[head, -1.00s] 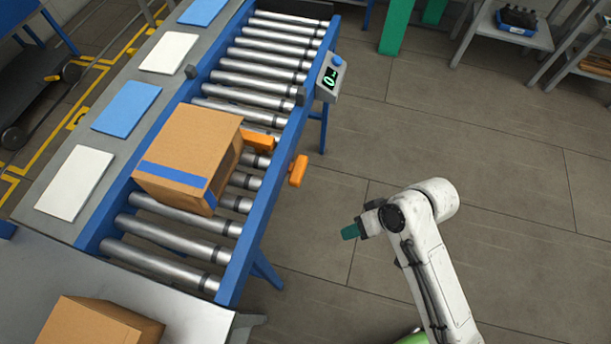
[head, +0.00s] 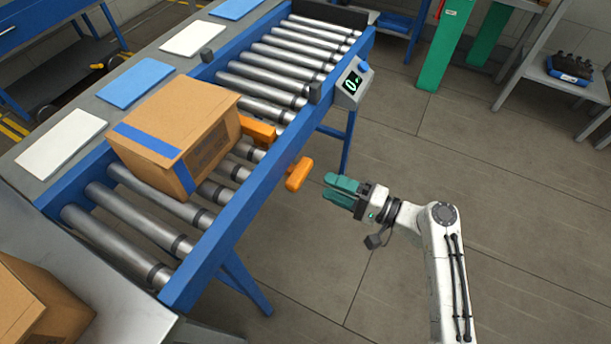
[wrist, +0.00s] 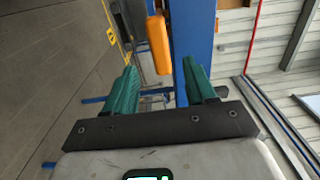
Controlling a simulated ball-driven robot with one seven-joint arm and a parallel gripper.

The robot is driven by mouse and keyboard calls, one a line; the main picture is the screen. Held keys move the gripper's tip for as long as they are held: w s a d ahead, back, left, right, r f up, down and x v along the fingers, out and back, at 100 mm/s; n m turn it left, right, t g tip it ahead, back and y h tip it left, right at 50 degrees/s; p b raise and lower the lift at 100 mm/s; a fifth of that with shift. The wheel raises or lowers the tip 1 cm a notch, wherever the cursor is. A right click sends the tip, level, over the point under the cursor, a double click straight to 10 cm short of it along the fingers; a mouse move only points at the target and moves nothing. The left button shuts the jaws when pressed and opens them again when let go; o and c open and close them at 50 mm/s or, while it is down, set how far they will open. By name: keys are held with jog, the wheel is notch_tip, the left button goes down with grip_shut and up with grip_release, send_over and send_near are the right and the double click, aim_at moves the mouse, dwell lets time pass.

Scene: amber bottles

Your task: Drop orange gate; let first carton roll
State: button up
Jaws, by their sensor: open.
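The orange gate (head: 258,131) stands across the rollers, touching or nearly touching the far side of the first carton (head: 180,133). The carton is brown with blue tape and sits on the rollers. The gate's orange handle (head: 299,174) sticks out past the blue side rail. My gripper (head: 334,187) is open and empty, just right of the handle, with its green fingers pointing at it. A gap is left between fingertips and handle.
The roller conveyor's blue rail (head: 232,208) lies left of my gripper. A display (head: 353,84) reading 0 is mounted on the rail farther up. Another carton (head: 35,310) sits at the lower left. Rollers beyond the gate are empty. Floor around my arm is clear.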

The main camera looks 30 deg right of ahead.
aim_at(306, 176)
jog(key=x, duration=0.7)
jog(key=shift+w+a, duration=0.25)
jog(key=shift+w, duration=0.05)
grip_shut()
